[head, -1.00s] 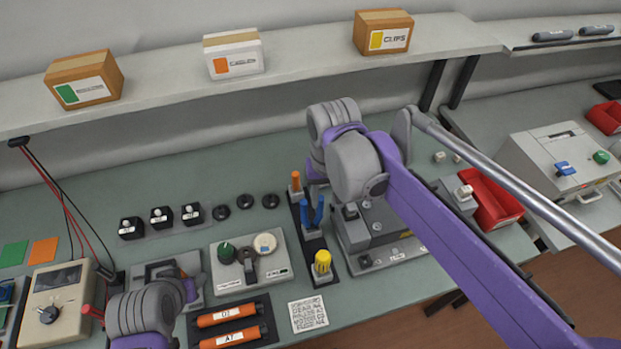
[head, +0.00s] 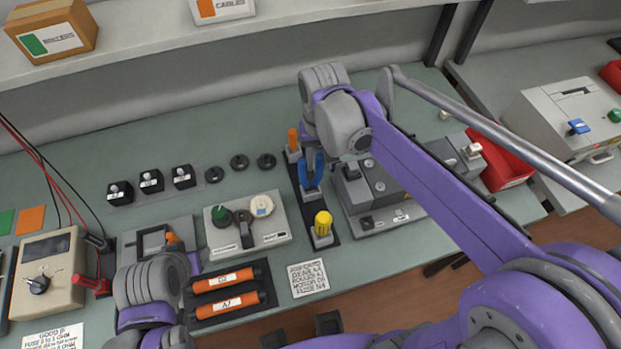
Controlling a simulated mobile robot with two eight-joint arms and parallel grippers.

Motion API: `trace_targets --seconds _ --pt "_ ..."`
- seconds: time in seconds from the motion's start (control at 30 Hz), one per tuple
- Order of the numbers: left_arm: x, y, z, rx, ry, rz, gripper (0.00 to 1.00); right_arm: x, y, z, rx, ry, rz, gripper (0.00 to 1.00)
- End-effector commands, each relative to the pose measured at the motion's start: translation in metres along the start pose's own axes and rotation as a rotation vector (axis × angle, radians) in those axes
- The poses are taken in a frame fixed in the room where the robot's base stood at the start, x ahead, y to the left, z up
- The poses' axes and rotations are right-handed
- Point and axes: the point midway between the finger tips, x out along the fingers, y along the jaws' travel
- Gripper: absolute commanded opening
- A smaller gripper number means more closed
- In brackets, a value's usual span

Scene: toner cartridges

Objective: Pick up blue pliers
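The blue pliers (head: 312,172) stand upright, handles up, in a black tool rack (head: 304,198) on the green bench. An orange-handled tool (head: 293,138) stands behind them and a yellow-handled tool (head: 323,222) in front. My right arm comes in from the right; its grey wrist and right gripper (head: 310,115) are above and behind the pliers in the picture, apart from them. Its fingertips are hidden behind the wrist. My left gripper (head: 192,262) is low at left, mostly hidden by its wrist, over the bench near the orange cartridges. Its fingers cannot be made out.
A grey device (head: 375,190) stands right of the rack. A panel with knobs (head: 248,228) and orange cartridges (head: 225,280) lie to the left. A red bin (head: 498,165) is further right. A shelf (head: 160,45) runs above the back. Bench behind the black knobs is clear.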

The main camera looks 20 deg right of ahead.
Motion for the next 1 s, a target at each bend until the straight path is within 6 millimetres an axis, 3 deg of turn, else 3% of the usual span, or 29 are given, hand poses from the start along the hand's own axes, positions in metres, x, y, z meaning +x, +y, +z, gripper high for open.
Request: trace_targets --seconds 0.07,0.3,0.53,1.0 --pt "0.0099 0.0000 0.0107 0.000 -0.009 0.000 0.50 0.0164 0.0003 0.0019 0.000 -0.004 0.001 0.38" --pt "0.0090 0.0000 0.0097 0.000 -0.008 0.000 0.50 0.0156 0.0001 0.0004 0.000 0.000 0.000 0.38" --pt "0.0088 0.0000 0.0095 0.000 -0.008 0.000 0.50 0.0154 0.0001 0.0004 0.000 0.000 0.000 0.00" --pt "0.0089 0.0000 0.0096 0.000 -0.008 0.000 0.50 0.0153 0.0000 0.0005 0.000 0.000 0.000 0.00"
